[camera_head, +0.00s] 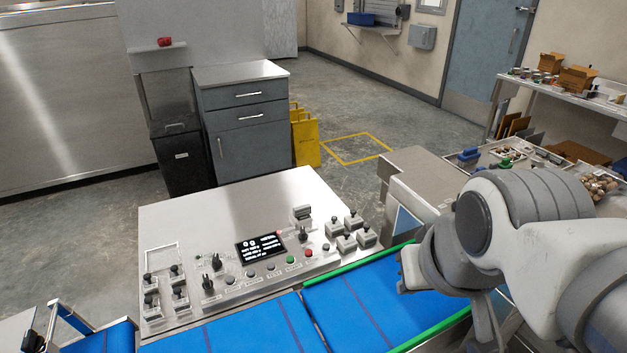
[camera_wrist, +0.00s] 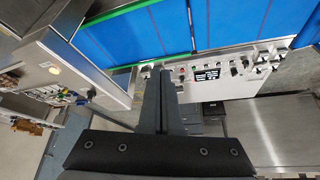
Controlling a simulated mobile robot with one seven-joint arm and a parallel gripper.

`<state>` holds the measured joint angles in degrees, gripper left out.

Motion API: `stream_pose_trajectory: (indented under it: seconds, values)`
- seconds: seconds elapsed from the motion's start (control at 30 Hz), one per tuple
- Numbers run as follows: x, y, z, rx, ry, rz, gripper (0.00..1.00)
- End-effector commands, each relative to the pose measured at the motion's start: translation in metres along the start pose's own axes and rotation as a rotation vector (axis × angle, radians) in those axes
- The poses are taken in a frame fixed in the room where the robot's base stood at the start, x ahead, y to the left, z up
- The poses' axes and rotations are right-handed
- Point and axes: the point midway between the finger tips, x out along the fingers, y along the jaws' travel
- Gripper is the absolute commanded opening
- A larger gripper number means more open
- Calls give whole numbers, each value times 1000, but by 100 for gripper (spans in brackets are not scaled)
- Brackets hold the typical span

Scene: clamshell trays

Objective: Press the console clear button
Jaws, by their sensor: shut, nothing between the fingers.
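The console (camera_head: 205,225) is a pale metal panel in the head view, with a small lit screen (camera_head: 262,246) and a row of round buttons below it. A green button (camera_head: 290,260), a red button (camera_head: 308,253) and several grey ones stand in that row. Their labels are too small to read, so I cannot tell which is clear. In the wrist view the console (camera_wrist: 240,86) lies right of my fingers, with its screen (camera_wrist: 207,75) showing. My gripper (camera_wrist: 160,74) is shut and empty. In the head view my arm is over the blue belt, right of the console, apart from the buttons.
Black knobs (camera_head: 208,284) and raised switches (camera_head: 347,242) stand on the console's left and right parts. The blue conveyor belt (camera_head: 350,300) with green edge rails runs along its front. A grey cabinet (camera_head: 245,125) and yellow stand (camera_head: 306,137) are behind. A cluttered bench (camera_head: 560,85) is at right.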

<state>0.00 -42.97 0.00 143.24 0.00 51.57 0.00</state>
Motion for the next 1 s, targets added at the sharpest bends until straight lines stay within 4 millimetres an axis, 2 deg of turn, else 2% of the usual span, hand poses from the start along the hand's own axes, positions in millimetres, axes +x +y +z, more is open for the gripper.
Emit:
stream_pose_trajectory:
  seconds: [0.3, 0.47, 0.77, 1.0]
  values:
    - [0, 0, -1, 1, 0, 2, 0]
    - [4, 5, -14, 16, 6, 27, 0]
    - [29, 22, -76, 71, 54, 126, 0]
    - [61, 28, -127, 102, 107, 159, 0]
